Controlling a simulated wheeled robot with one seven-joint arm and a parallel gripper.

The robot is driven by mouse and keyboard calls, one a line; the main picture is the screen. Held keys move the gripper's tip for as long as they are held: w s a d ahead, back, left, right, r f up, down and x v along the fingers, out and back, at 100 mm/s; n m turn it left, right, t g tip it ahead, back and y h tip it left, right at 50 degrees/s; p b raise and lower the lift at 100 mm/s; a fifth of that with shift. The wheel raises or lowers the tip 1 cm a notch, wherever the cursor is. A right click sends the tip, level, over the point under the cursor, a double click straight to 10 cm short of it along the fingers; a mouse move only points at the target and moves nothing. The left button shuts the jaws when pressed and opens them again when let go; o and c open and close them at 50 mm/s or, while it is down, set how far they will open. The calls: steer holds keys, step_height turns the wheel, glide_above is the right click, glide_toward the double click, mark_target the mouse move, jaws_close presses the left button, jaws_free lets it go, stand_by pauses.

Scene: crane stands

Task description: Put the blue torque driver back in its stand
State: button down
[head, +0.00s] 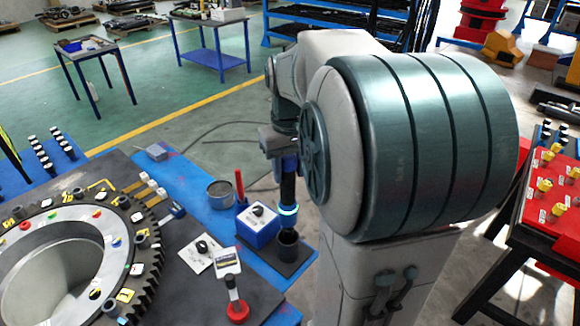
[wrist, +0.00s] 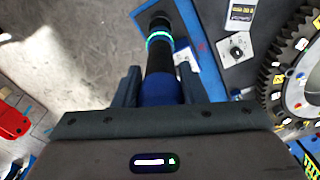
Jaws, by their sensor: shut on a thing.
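The blue torque driver (head: 288,188) hangs upright below my gripper (head: 284,150), with a dark body and a glowing cyan ring near its lower end. In the wrist view my gripper (wrist: 160,88) has its two fingers shut on the blue part of the driver (wrist: 160,62). The stand, a dark upright cup (head: 287,246) on a flat dark base, is directly below the driver at the bench's edge. The driver's lower end overlaps the cup's mouth in the picture; I cannot tell whether it is inside or just above. In the wrist view the driver's end hides the cup.
A grey tin (head: 220,194) and a red-based device (head: 237,309) are nearby. A large toothed ring (head: 120,240) fills the left of the bench. A red-topped table (head: 555,195) stands at right.

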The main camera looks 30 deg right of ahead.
mark_target(289, 204)
steer(key=shift+r, duration=0.1)
stand_by(0.6)
steer(key=shift+f+b, duration=3.55)
steer(key=shift+f, duration=1.25)
steer(key=c, duration=0.9)
jaws_free()
steer(key=shift+r, duration=0.15)
steer(key=shift+o, duration=0.4)
step_height(289, 204, up, 5)
steer(key=p, duration=0.4)
